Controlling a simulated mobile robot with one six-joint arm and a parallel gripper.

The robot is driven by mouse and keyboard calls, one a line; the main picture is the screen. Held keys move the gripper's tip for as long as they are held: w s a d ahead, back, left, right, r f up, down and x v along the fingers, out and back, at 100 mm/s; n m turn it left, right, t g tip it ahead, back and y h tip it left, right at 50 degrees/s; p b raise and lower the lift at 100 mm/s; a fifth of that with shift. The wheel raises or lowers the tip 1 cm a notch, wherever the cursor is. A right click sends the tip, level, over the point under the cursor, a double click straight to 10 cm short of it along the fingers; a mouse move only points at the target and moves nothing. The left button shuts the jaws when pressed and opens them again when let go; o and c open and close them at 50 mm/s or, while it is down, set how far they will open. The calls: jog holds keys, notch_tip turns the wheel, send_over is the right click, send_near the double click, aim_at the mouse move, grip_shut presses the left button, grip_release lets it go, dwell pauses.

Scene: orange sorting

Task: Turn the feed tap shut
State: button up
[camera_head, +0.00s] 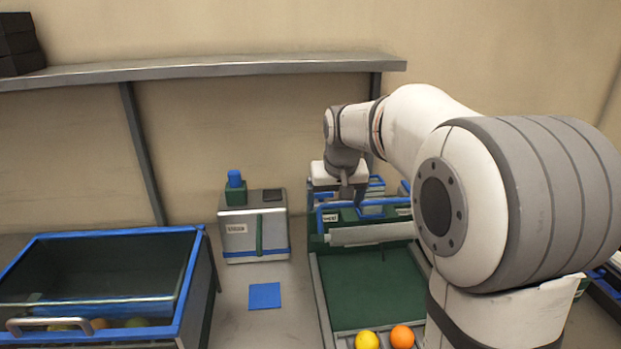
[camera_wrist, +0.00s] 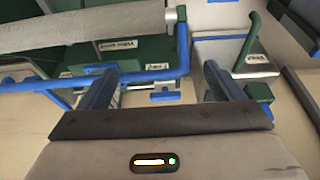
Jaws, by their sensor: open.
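My gripper (camera_head: 345,192) is over the back of the green sorting bed, pointing down. In the wrist view my gripper (camera_wrist: 158,72) shows two spread fingers with nothing held between them. A bent blue bar (camera_wrist: 150,76) crosses the view near the left finger; whether they touch I cannot tell. The blue bar also shows in the head view (camera_head: 320,218), beside the green frame. A small blue piece (camera_wrist: 165,96) shows beyond the gap between the fingers. I cannot tell for certain which blue part is the feed tap; my arm hides part of this area.
A grey roller (camera_head: 372,234) spans the green bed (camera_head: 370,285), with a yellow fruit (camera_head: 367,340) and an orange (camera_head: 402,337) at its near end. A labelled metal box (camera_head: 253,232) stands left, behind a blue mat (camera_head: 265,296). A blue-rimmed crate (camera_head: 198,262) is farther left. A shelf (camera_head: 200,69) runs above.

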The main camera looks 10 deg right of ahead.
send_near(321, 198)
jog(key=shift+t, duration=0.4)
jog(key=x, duration=0.2)
jog(key=p+x, duration=0.1)
jog(key=x, duration=0.2)
jog(key=p+x, duration=0.1)
jog(key=x, duration=0.1)
jog(key=shift+w+d+f, duration=0.1)
jog(key=shift+w+f, duration=0.15)
jog(key=shift+w, duration=0.15)
jog(key=shift+c, duration=0.4)
